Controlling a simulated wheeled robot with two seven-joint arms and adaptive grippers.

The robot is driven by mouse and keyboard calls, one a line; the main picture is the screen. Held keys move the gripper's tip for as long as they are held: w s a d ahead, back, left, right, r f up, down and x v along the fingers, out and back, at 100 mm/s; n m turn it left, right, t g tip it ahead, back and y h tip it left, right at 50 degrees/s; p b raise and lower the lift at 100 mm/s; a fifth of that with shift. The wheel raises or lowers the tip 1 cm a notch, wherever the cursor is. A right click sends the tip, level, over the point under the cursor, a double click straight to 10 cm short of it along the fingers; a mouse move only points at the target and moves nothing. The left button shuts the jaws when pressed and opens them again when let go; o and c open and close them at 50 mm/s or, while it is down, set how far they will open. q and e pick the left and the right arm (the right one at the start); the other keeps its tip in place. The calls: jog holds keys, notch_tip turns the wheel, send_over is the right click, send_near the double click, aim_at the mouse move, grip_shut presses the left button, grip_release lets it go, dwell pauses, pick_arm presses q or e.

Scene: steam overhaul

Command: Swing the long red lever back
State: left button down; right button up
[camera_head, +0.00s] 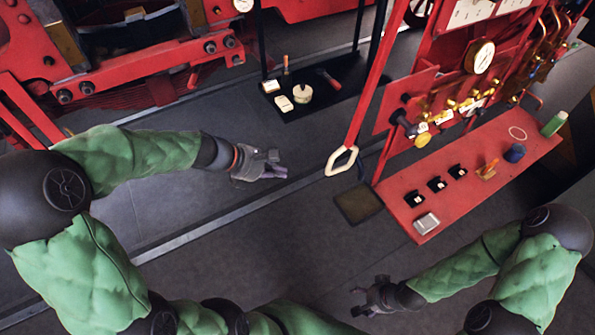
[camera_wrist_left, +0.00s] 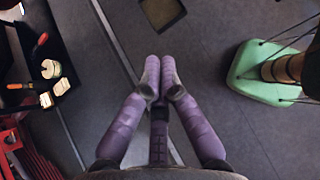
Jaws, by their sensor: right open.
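The long red lever (camera_head: 371,85) comes down from the top of the head view and ends in a cream loop handle (camera_head: 341,161). The lever does not clearly show in the left wrist view. My left gripper (camera_head: 284,172) is to the left of the handle, apart from it. In the left wrist view its purple fingers (camera_wrist_left: 160,72) meet at the tips with nothing between them. My right gripper (camera_head: 360,298) is low in the head view, below the red shelf, open and away from the lever.
A red shelf (camera_head: 408,212) with small parts and a silver box (camera_head: 426,223) stands right of the handle, below a gauge panel. A dark mat (camera_head: 357,203) lies on the floor. A black tray (camera_head: 347,72) holds tools behind. The floor around my left gripper is clear.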

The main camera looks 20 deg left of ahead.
pick_arm(q)
jog(key=w+d+r+x, duration=0.1)
jog(key=r+x, duration=0.1)
jog(key=x, duration=1)
jog(key=shift+w+d+b, duration=0.15)
jog(key=shift+d+b, duration=0.15)
jog(key=shift+b, duration=0.05)
